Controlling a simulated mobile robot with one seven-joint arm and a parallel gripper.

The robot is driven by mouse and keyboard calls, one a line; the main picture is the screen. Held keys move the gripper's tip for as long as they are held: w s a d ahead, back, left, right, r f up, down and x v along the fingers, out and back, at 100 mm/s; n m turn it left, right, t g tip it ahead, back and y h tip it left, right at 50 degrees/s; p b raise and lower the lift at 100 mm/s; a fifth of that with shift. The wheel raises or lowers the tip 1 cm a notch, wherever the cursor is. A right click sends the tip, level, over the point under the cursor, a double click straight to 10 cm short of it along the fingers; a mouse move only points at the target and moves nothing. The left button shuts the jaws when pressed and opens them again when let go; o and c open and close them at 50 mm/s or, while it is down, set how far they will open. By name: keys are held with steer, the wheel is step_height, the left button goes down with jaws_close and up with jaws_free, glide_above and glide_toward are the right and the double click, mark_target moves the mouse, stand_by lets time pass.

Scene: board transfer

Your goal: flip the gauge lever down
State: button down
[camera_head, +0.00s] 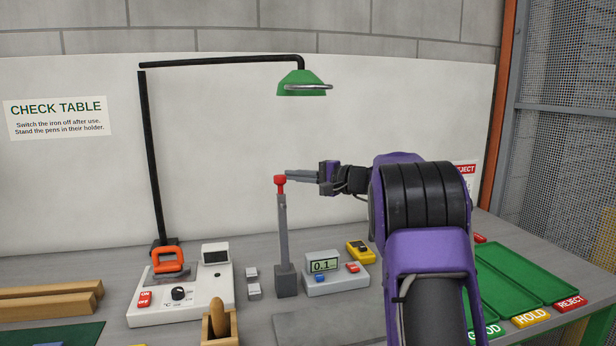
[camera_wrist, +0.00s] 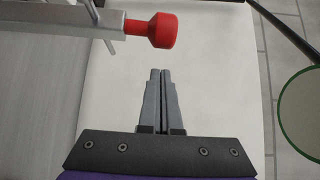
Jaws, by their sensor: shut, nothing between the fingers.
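The gauge lever shows as a red knob (camera_head: 280,180) at the top of a grey upright post (camera_head: 283,225) with a dark grey base. In the wrist view the red knob (camera_wrist: 162,30) lies just beyond the fingertips, toward the top, with the post running off to the left. My gripper (camera_head: 290,176) is shut and empty, at about the height of the knob and just right of it in the head view. In the wrist view the closed fingertips (camera_wrist: 159,72) appear apart from the knob; whether they touch in depth is not clear.
A gauge box (camera_head: 337,278) reading 0.1 stands right of the post. The green lamp shade (camera_head: 302,83) hangs above. Green trays (camera_head: 520,275) lie right, and a yellow device (camera_head: 360,251) is behind the gauge box.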

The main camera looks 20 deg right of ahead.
steer(key=shift+s+a+r, duration=0.1)
steer(key=shift+s+a, duration=0.2)
steer(key=shift+s, duration=0.3)
steer(key=shift+s+a+r, duration=0.1)
steer(key=shift+s+a, duration=0.15)
steer(key=shift+s, duration=0.35)
steer(key=shift+s+d, duration=0.15)
steer(key=shift+s, duration=0.05)
